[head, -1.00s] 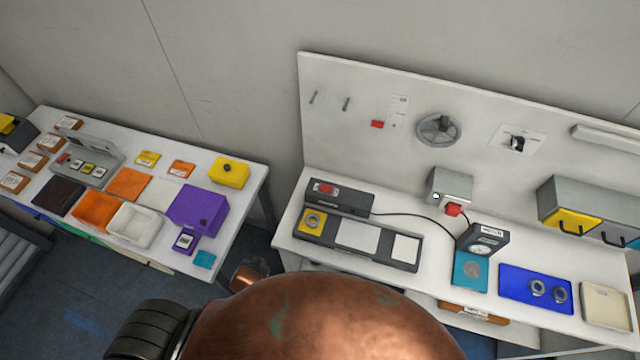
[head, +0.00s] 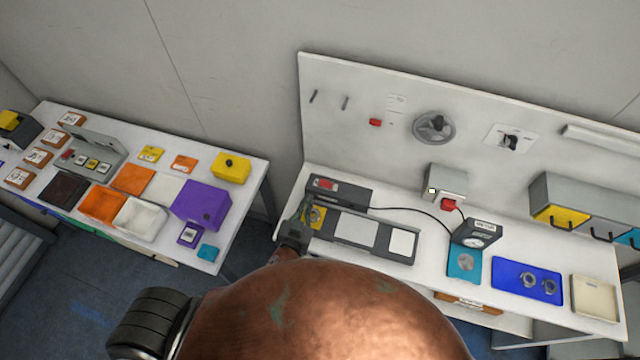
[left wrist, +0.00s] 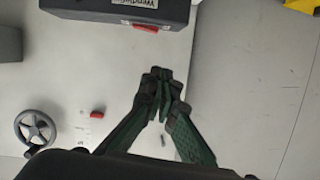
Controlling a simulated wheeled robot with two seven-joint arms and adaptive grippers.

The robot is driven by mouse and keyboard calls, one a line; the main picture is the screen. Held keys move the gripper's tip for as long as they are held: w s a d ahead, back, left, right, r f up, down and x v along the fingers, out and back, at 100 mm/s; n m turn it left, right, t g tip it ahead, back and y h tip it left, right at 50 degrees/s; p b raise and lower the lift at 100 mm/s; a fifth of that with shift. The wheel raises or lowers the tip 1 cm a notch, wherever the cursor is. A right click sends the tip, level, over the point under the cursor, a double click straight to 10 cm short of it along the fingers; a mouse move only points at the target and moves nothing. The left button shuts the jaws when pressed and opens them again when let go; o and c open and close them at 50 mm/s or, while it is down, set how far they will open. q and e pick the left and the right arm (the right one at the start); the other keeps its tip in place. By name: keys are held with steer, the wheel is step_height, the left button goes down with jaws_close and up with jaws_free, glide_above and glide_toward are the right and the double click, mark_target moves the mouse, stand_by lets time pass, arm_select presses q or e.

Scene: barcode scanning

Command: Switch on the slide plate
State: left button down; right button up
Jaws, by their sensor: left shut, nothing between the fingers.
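A long dark grey slide plate (head: 345,252) lies on the right-hand bench, with a yellow ringed square at its left end and two pale squares along it. Behind its left end stands a dark box (head: 352,197) with a red switch (head: 325,184). The dark box also shows in the left wrist view (left wrist: 95,8), with its red switch (left wrist: 145,27) and a label. My left gripper (head: 305,208) is shut and empty beside the plate's left end, in front of the dark box. In the left wrist view its closed fingertips (left wrist: 161,80) appear apart from the red switch. My right gripper is not in view.
A back panel carries a handwheel (head: 434,127) and a small red part (head: 375,122). A cable runs from the dark box to a gauge box (head: 480,233). A blue tray (head: 515,292) lies farther right. A second table (head: 240,240) with coloured boxes stands left.

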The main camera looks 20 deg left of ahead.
arm_select(q)
steer(key=shift+w+d+r+h, duration=0.15)
steer(key=shift+d+r, duration=0.15)
steer(key=shift+d, duration=0.2)
steer(key=shift+d+r+h, duration=0.15)
steer(key=shift+d+r, duration=0.1)
steer(key=shift+d, duration=0.2)
steer(key=p, duration=0.2)
glide_above(319, 190)
steer(key=d, duration=0.1)
steer(key=shift+s+f, duration=0.15)
steer(key=shift+f, duration=0.4)
steer(key=shift+s+f, duration=0.15)
steer(key=shift+f, duration=0.35)
steer(key=f, duration=0.1)
steer(key=f+b, duration=0.1)
steer(key=f, duration=0.1)
steer(key=shift+w+a+f, duration=0.25)
steer(key=shift+w+f, duration=0.05)
steer(key=shift+w, duration=0.05)
steer(key=shift+f+b, duration=0.35)
steer(key=shift+f, duration=0.05)
steer(key=shift+a, duration=0.15)
